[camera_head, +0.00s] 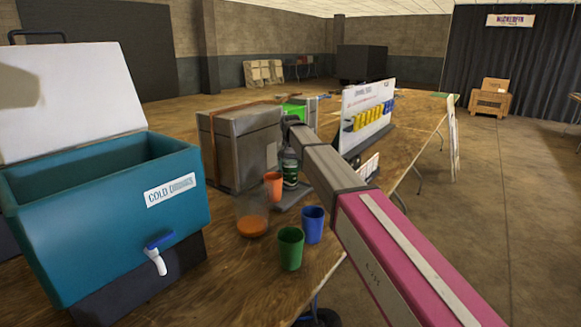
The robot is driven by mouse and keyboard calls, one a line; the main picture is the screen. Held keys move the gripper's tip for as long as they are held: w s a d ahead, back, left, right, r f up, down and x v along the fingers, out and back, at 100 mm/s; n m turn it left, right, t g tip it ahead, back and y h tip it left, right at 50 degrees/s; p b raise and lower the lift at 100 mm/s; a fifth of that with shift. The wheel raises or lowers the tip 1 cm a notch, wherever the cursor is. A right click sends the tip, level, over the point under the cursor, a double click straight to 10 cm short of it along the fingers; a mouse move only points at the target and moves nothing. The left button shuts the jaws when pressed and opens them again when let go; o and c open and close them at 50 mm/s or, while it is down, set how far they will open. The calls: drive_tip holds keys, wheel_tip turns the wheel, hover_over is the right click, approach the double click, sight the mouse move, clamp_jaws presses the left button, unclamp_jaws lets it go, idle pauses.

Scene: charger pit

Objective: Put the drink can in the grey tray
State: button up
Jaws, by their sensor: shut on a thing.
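A dark green drink can (290,176) with a pale band stands upright behind the cups, in the middle of the head view. My gripper (289,158) points down from the end of my arm and is shut on the top of the can. The fingertips are small and partly hidden. A flat grey tray (292,199) shows just below and in front of the can, partly hidden by the cups and my arm. I cannot tell whether the can touches the tray or is held above it.
A grey box (235,150) is behind, an open teal cooler (105,220) at left, a display board (366,115) at right.

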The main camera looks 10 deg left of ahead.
drive_tip(key=shift+f, duration=0.1)
drive_tip(key=o, duration=1.1)
drive_tip(key=shift+o, duration=0.2)
wheel_tip(320, 180, up, 12)
